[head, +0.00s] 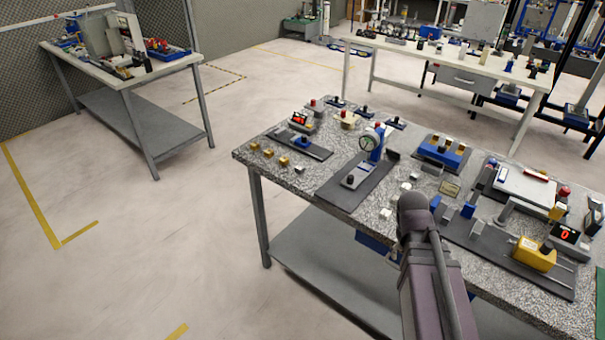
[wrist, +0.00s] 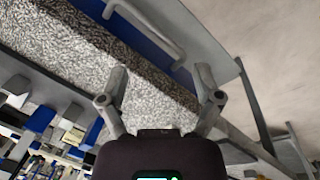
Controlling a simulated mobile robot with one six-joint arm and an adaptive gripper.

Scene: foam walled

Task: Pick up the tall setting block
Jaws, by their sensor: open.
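Several small blocks stand on the speckled bench, and I cannot tell for sure which is the tall setting block. A blue block (head: 467,211) stands on the dark plate right of my arm, with a grey block (head: 447,215) just left of it. Blue blocks (wrist: 40,118) and a pale block (wrist: 72,113) show at the left of the wrist view. My gripper (wrist: 161,84) is open and empty, with its fingers spread over the bench's edge, apart from the blocks.
The speckled bench (head: 310,185) also carries a dial gauge stand (head: 372,142), brass cubes (head: 268,153), a yellow device (head: 533,255) and a white plate (head: 524,187). A blue drawer front (wrist: 155,45) with a grey handle shows below the bench edge. Floor at the left is clear.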

